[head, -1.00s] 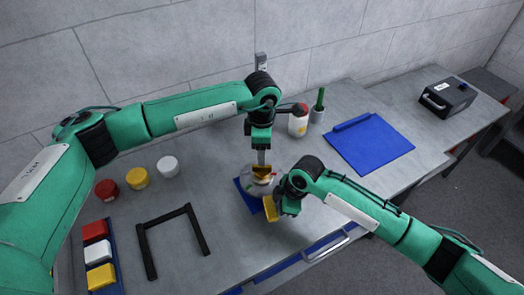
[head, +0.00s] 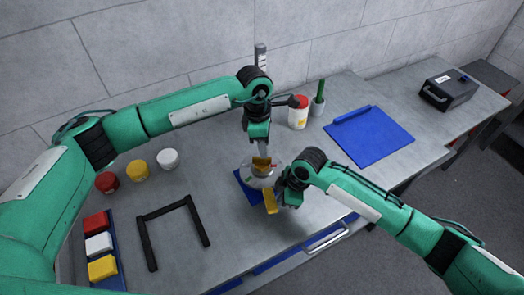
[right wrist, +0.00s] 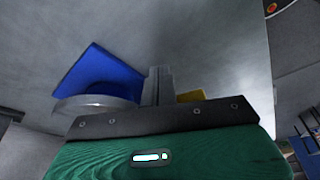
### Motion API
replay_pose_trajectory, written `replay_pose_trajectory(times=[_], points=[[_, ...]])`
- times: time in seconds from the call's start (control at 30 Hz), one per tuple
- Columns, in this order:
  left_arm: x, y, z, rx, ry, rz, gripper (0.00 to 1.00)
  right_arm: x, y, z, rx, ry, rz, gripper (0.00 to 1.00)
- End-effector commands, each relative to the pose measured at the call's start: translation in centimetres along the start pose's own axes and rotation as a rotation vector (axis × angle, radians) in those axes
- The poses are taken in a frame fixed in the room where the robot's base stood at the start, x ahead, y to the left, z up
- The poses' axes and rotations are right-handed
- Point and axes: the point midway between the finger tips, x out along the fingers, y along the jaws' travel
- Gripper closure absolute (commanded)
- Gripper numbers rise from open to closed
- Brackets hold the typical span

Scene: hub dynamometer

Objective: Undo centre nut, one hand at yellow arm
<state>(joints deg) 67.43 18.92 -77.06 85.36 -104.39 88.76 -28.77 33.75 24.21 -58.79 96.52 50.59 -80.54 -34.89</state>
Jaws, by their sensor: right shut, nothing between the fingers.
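The hub, a pale round disc (head: 250,172), sits over a blue base (head: 243,192) near the front edge of the bench. A yellow piece (head: 261,162) shows at the disc's centre, and a yellow arm (head: 270,202) stands at its front. My left gripper (head: 259,150) points down over the centre. Its fingertips are too small to tell whether they hold anything, and the nut is not clearly visible. My right gripper (head: 284,197) is shut and empty just right of the yellow arm. The right wrist view shows its finger (right wrist: 157,86) between the disc's rim (right wrist: 95,103) and a yellow part (right wrist: 190,97).
A black U-shaped frame (head: 147,240) and a blue tray (head: 119,262) with coloured blocks lie left. Red, yellow and white jars stand behind them. A red-capped bottle (head: 298,115) and blue mat (head: 368,137) are behind right. A black box (head: 450,91) is far right.

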Motion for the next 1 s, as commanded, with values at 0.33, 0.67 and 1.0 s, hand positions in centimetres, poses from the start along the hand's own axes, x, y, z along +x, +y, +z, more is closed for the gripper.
replay_pose_trajectory(times=[0.33, 0.67, 1.0], points=[[1.8, -1.1, -1.5, 0.067, -0.493, -0.136, 0.65, 0.0, 0.0, 0.0, 0.000, 0.000, 0.000, 1.00], [1.8, -0.1, -7.4, 0.044, -0.897, -0.036, 0.65, 0.0, 0.0, 0.0, 0.000, 0.000, 0.000, 1.00], [1.6, 0.6, -11.6, 0.013, -1.047, 0.084, 0.65, 0.0, 0.0, 0.0, 0.000, 0.000, 0.000, 1.00]])
